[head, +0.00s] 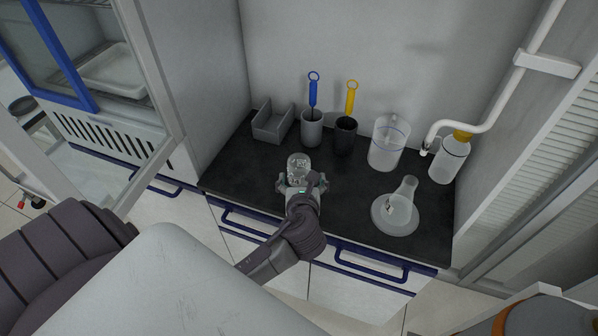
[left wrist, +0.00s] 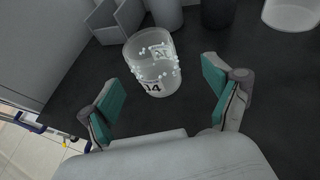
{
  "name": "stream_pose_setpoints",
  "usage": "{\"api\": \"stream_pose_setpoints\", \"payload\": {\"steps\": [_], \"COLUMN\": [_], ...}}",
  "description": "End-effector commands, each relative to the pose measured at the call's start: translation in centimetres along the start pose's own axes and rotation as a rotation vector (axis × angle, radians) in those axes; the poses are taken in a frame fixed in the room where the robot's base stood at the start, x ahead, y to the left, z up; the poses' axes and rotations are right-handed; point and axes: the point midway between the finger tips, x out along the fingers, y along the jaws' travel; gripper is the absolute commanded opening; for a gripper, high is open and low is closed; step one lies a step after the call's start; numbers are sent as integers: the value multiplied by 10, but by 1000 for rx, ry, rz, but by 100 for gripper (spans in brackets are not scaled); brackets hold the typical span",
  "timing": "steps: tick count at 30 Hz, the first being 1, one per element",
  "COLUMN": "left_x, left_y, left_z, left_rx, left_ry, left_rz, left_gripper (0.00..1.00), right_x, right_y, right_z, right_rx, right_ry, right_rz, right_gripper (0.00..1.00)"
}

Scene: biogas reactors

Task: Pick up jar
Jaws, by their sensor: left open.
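The jar (head: 298,163) is a small clear container with black markings, upright on the dark countertop. In the left wrist view the jar (left wrist: 153,66) shows a label with "14"-like figures and small whitish dots on it. My left gripper (head: 303,183) is just on the near side of the jar. In the left wrist view its two teal-padded fingers (left wrist: 158,98) are spread wide, with the jar ahead of the gap between them, and nothing is held. My right gripper is not in view.
Behind the jar stand a grey bin (head: 273,124), a grey cup with a blue-handled tool (head: 312,128) and a dark cup with a yellow-handled one (head: 345,137). A clear beaker (head: 386,146), a flask on a round base (head: 396,212) and a yellow-capped bottle (head: 449,160) are at right.

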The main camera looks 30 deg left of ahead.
Motion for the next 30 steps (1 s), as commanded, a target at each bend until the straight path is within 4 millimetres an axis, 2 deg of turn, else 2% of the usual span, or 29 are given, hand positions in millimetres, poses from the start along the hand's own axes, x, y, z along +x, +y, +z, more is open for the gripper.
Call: {"api": "stream_pose_setpoints", "payload": {"steps": [5, 15, 23, 26, 30], "left_x": [12, 56, 59, 59, 59], "left_y": [2, 8, 8, 8, 8], "left_z": [1, 0, 0, 0, 0], "left_rx": [0, -1, -2, -2, -2], "left_ry": [0, 2, 2, 2, 2], "left_rz": [1, 1, 0, 0, 0], "left_gripper": [89, 89, 89, 76, 52], "right_x": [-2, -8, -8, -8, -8], "right_y": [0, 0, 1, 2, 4], "right_z": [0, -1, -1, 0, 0], "right_rx": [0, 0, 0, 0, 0], "right_ry": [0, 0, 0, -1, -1], "right_rz": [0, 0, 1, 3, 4], "right_gripper": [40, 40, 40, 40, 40]}}
